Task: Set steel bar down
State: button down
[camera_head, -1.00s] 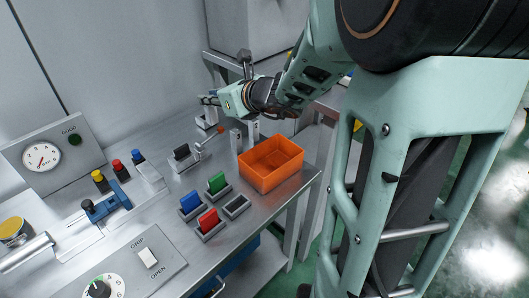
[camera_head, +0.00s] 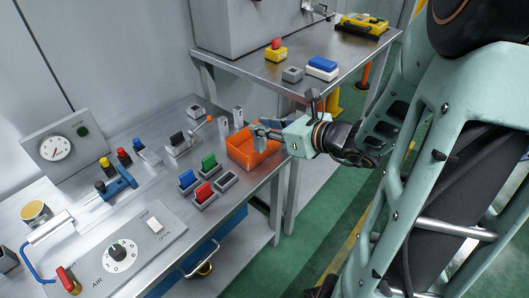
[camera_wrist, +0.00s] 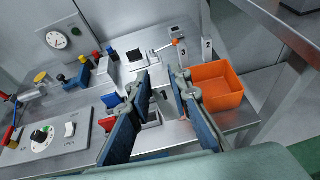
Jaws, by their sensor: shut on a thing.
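My gripper (camera_head: 262,130) shows in the head view at the orange bin (camera_head: 240,150), its fingers overlapping the bin's far right part. In the wrist view its two blue-padded fingers (camera_wrist: 163,82) stand apart, shut on a grey piece marked 1, which I take to be the steel bar (camera_wrist: 163,96). The bar is small and partly hidden by the fingers. In the head view I cannot make it out clearly. In the wrist view the orange bin (camera_wrist: 216,88) lies right of the fingers. I cannot tell the bar's height above the bench.
Two upright grey posts (camera_head: 238,115) stand behind the bin, marked 2 and 3 in the wrist view. Blue, green and red blocks (camera_head: 204,192) sit in holders in front. A control panel (camera_head: 125,255) lies at left. A second table (camera_head: 240,70) stands behind.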

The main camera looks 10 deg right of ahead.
jog(key=shift+w+d+f+b, duration=0.15)
jog(key=shift+w+f+b, duration=0.5)
jog(key=shift+w+f, duration=1.55)
jog(key=shift+w+d+f+b, duration=0.2)
jog(key=shift+w+f+b, duration=0.45)
jog(key=shift+w+f, duration=1.5)
jog(key=shift+w+d+f+b, duration=0.15)
jog(key=shift+w+f+b, duration=0.5)
jog(key=shift+w+f, duration=1.5)
jog(key=shift+w, duration=0.1)
jog(key=shift+f, duration=0.15)
jog(key=c, duration=1.8)
grip_release()
jog(key=shift+o, duration=0.2)
